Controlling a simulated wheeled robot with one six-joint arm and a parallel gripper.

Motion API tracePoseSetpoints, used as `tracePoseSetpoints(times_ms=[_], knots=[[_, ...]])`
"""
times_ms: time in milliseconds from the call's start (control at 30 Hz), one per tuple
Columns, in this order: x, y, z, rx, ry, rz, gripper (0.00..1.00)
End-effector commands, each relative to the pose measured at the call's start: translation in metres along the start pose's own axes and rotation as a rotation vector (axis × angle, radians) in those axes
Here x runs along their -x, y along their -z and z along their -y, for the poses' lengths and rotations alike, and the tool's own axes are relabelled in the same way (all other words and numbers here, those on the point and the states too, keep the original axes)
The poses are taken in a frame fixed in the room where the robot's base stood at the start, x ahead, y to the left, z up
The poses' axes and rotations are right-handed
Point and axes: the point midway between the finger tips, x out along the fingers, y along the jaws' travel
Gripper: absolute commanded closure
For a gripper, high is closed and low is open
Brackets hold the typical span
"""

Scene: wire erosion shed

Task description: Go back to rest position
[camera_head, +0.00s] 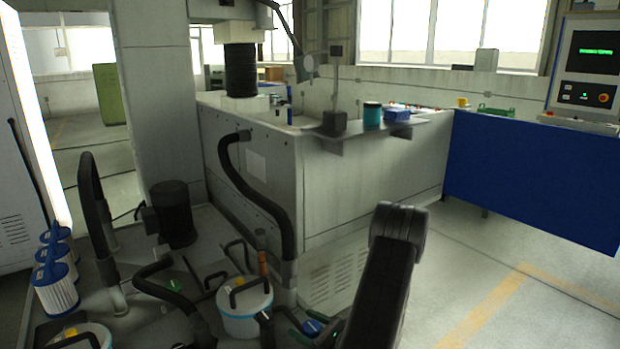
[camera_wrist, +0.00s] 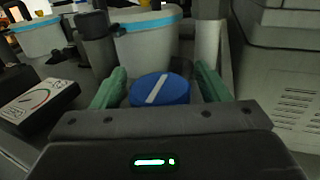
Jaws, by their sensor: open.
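My gripper (camera_wrist: 160,69) is open, with its two green fingers apart in the wrist view. A round blue cap or knob with a white stripe (camera_wrist: 160,90) shows between the fingers; I cannot tell whether either finger touches it. In the head view the blue cap (camera_head: 312,327) is at the lower middle, with my gripper (camera_head: 300,322) beside it, partly hidden by my dark arm. What the cap sits on is hidden.
A white bucket with a blue band (camera_head: 245,308) stands close by, and also shows beyond the fingers in the wrist view (camera_wrist: 148,50). Black hoses (camera_head: 262,200) and white filter cartridges (camera_head: 56,290) crowd the left. A grey machine tank (camera_head: 370,180) stands behind. Floor at right is clear.

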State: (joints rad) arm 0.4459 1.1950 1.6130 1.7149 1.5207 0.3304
Motion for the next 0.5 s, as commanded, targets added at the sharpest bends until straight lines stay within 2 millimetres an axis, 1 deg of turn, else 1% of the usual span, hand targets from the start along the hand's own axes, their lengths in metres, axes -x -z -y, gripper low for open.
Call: tracePoseSetpoints(times_ms=[33, 133, 200, 300, 500], knots=[[-0.001, -0.003, 0.0, 0.003, -0.038, 0.0, 0.31], [0.001, -0.002, -0.001, 0.002, -0.107, 0.0, 0.31], [0.013, 0.001, 0.0, 0.0, -0.095, 0.0, 0.31], [0.024, 0.001, 0.001, 0.0, -0.094, 0.0, 0.31], [0.033, 0.0, 0.002, 0.0, -0.096, 0.0, 0.31]])
